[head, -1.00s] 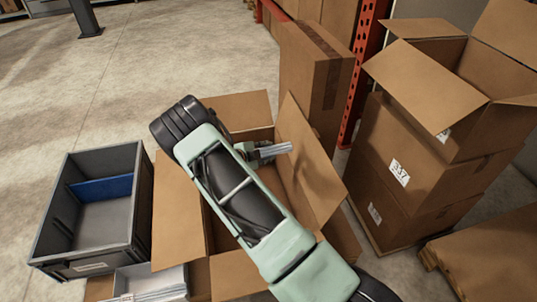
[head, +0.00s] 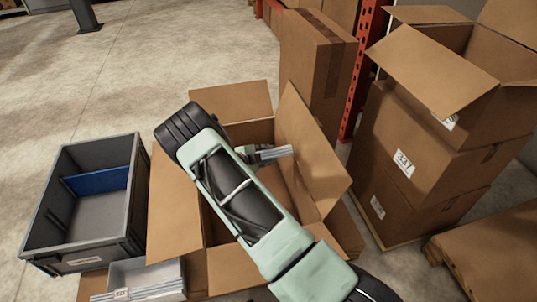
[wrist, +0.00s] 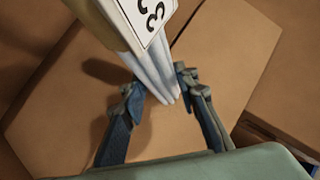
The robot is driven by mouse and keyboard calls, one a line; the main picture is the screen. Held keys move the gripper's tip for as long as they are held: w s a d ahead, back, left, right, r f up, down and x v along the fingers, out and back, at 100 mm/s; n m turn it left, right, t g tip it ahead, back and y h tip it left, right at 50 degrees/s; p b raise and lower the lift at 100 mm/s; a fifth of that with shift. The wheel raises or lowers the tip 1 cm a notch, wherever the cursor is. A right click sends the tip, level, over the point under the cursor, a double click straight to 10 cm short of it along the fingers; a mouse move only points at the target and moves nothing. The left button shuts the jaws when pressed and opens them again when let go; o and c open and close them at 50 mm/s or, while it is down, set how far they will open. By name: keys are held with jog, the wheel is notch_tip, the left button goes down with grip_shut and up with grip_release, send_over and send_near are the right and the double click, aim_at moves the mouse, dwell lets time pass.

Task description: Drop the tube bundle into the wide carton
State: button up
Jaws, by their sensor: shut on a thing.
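The tube bundle (head: 275,151) is a set of pale grey tubes. In the wrist view the bundle (wrist: 148,62) shows a white label with black print. My gripper (head: 262,154) is shut on it; in the wrist view its fingers (wrist: 160,84) press on both sides. The wide carton (head: 178,208) stands open with its flaps spread, below my arm. The bundle is over the carton's opening, near the raised right flap (head: 316,150). My arm hides much of the opening and inside. The exact height of the bundle above the carton is hard to tell.
A grey tote (head: 108,218) with a blue divider stands left of the carton. A tall closed carton (head: 317,70) stands behind. Stacked cartons (head: 420,150), the top one open, and a pallet (head: 490,250) are at right.

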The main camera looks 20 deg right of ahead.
jog(key=o, duration=1.3)
jog(key=v, duration=1.2)
jog(key=shift+r, duration=0.1)
